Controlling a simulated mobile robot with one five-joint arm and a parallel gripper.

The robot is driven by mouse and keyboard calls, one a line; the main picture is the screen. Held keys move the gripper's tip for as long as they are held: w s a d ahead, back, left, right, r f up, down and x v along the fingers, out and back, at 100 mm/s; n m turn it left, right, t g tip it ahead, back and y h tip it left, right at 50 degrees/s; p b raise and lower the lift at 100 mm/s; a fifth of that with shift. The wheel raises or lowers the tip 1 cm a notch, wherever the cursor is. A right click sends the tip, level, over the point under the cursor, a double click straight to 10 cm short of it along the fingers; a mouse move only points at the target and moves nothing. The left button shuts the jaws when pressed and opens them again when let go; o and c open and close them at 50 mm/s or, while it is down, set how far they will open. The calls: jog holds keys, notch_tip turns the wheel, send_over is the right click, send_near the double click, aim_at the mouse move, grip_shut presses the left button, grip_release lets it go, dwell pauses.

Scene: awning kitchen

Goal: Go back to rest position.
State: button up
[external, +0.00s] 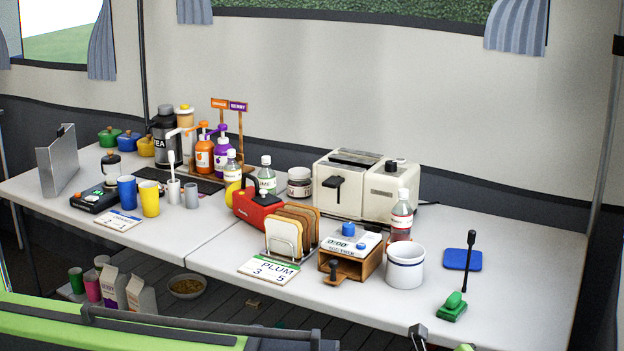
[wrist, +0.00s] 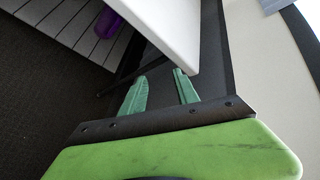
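My gripper (wrist: 161,76) shows in the wrist view as two green fingers standing apart, with nothing between them. It is open and empty. It is beside and below the edge of a white tabletop (wrist: 165,30), in front of a dark panel. In the external view the gripper cannot be clearly made out; only small dark and green parts show at the bottom edge, right of the middle.
The white table (external: 530,250) holds a toaster (external: 345,180), a red toolbox-like item (external: 256,207), a toast rack (external: 290,232), a wooden drawer box (external: 350,258), a white pot (external: 404,268) and a green-based lever (external: 453,305). A bowl (external: 186,287) and cartons sit lower down.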

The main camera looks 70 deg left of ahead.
jog(key=s+a+f+n+g+h, duration=0.2)
jog(key=s+a+f+n+g, duration=0.25)
jog(key=s+n, duration=0.2)
jog(key=s+a+f+n+g+h+b, duration=0.1)
jog(key=s+a+f+n+g, duration=0.25)
jog(key=s+a+n, duration=0.35)
jog(key=s+a+f+n+g+h, duration=0.25)
jog(key=s+a+f+n, duration=0.2)
jog(key=s, duration=0.45)
notch_tip(320, 180, up, 21)
jog(key=p, duration=2.1)
jog(key=shift+w+d, duration=0.25)
jog(key=shift+d, duration=0.1)
jog(key=shift+f, duration=0.1)
